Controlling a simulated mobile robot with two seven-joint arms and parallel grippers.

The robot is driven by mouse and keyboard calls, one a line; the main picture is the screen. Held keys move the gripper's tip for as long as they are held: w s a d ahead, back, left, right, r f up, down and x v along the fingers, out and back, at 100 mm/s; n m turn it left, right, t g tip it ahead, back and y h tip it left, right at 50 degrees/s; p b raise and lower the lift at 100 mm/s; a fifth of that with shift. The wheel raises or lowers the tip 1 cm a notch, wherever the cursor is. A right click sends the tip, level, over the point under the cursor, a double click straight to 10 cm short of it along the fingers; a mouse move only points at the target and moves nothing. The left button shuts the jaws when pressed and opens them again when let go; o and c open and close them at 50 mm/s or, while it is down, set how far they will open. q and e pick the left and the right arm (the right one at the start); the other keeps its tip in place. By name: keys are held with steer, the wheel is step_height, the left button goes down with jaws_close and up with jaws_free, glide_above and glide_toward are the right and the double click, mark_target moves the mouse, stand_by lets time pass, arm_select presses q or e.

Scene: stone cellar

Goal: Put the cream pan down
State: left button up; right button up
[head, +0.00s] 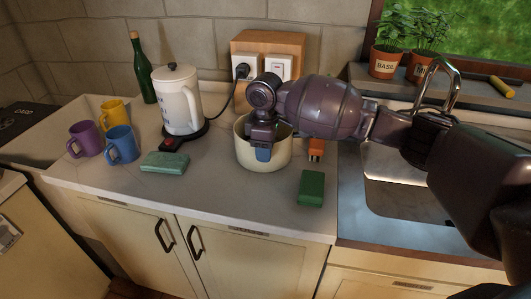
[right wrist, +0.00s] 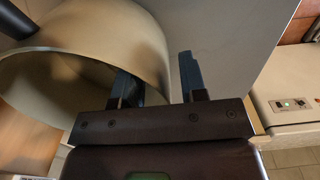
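The cream pan (head: 275,170) is upright on the grey counter in the head view, left of the sink. In the right wrist view its pale wall (right wrist: 90,35) fills the upper left, with a dark handle (right wrist: 14,20) at the corner. My right gripper (head: 263,145) is at the pan's near rim. In the right wrist view its two dark fingers (right wrist: 160,82) straddle the wall, one inside the pan and one outside. A gap shows between the outer finger and the wall, so it looks open. My left gripper is in neither view.
A green block (head: 312,188) lies right of the pan, with an orange item (head: 316,148) behind it. A white kettle (head: 178,100), teal sponge (head: 165,163), several mugs (head: 121,146) and green bottle (head: 142,75) stand left. The sink (head: 390,205) is at the right. Counter between sponge and pan is clear.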

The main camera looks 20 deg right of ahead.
step_height(320, 180, up, 10)
steer(key=shift+r+p, duration=0.1)
steer(key=shift+p, duration=0.55)
steer(key=shift+r, duration=0.25)
